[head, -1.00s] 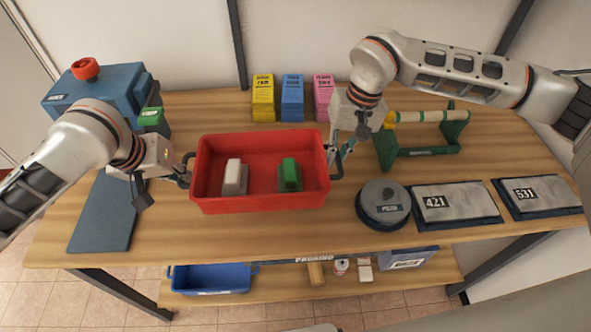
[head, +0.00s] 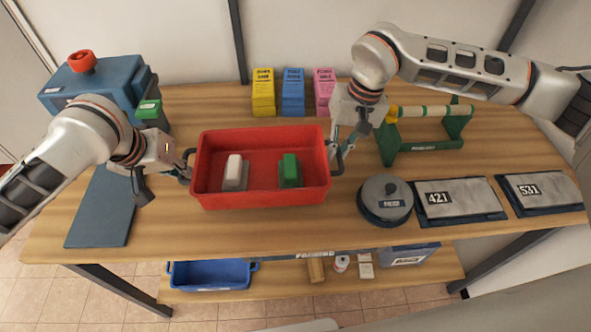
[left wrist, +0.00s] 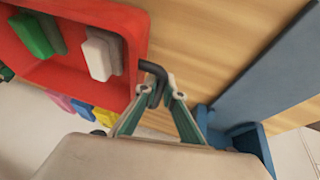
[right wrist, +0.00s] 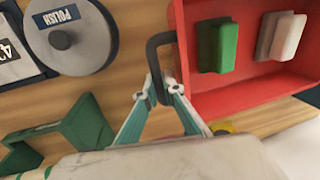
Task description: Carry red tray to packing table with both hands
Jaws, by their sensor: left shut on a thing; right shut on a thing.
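The red tray (head: 262,202) is over the middle of the wooden packing table (head: 300,232); I cannot tell whether it touches the top. Inside it are a white block (head: 233,170) on the left and a green block (head: 290,170) on the right. My left gripper (head: 186,171) is shut on the tray's dark left handle, which shows in the left wrist view (left wrist: 152,72). My right gripper (head: 334,151) is shut on the dark right handle, which shows in the right wrist view (right wrist: 158,50). The tray looks about level.
Yellow (head: 263,92), blue (head: 292,92) and pink (head: 325,92) boxes stand behind. A round polish tin (head: 385,203), plates 421 (head: 460,203) and 531 (head: 541,192), and a green roll holder (head: 425,145) lie right. A blue machine (head: 95,85) and dark mat (head: 102,210) are left.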

